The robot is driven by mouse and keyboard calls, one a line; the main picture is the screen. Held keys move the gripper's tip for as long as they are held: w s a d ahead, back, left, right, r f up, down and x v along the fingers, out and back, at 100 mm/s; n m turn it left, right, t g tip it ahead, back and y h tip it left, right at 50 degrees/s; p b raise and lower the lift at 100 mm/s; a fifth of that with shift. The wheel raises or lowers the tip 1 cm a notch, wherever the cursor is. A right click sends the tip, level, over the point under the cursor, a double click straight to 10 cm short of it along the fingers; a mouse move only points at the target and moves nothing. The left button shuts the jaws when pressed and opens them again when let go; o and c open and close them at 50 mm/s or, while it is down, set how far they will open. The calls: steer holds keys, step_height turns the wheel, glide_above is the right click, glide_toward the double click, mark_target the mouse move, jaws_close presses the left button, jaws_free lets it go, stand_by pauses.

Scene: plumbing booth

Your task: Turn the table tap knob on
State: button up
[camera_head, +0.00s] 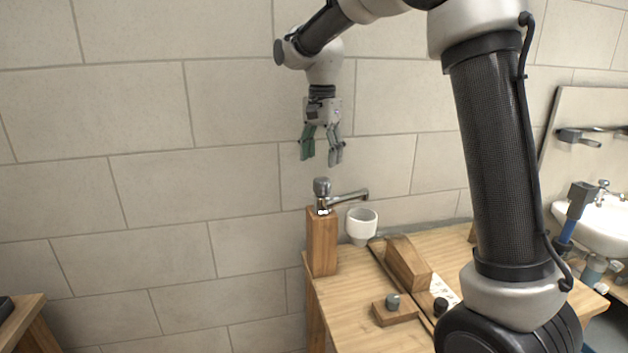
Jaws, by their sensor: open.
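The table tap (323,209) is a metal tap on top of an upright wooden post at the left end of the wooden table. Its grey rounded knob (321,187) sits on top, and its spout (349,196) points right. My gripper (321,162) hangs pointing down in front of the tiled wall, with its fingers apart and nothing between them. In the picture it is just above the knob and not touching it. How far apart they are in depth I cannot tell.
A white cup (361,225) is below the spout's end. A wooden block (408,262) and a small wooden base with a grey knob (394,308) are on the table (350,293). A white sink (601,222) is at the far right. The wall left of the tap is bare.

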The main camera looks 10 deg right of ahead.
mark_target(322, 179)
steer(key=shift+s+m, duration=0.2)
steer(key=shift+m, duration=0.2)
steer(key=shift+f, duration=0.15)
step_height(322, 179, down, 8)
steer(key=shift+d+r, duration=0.1)
steer(key=shift+r, duration=0.1)
steer(key=c, duration=1)
steer(key=shift+c, duration=0.2)
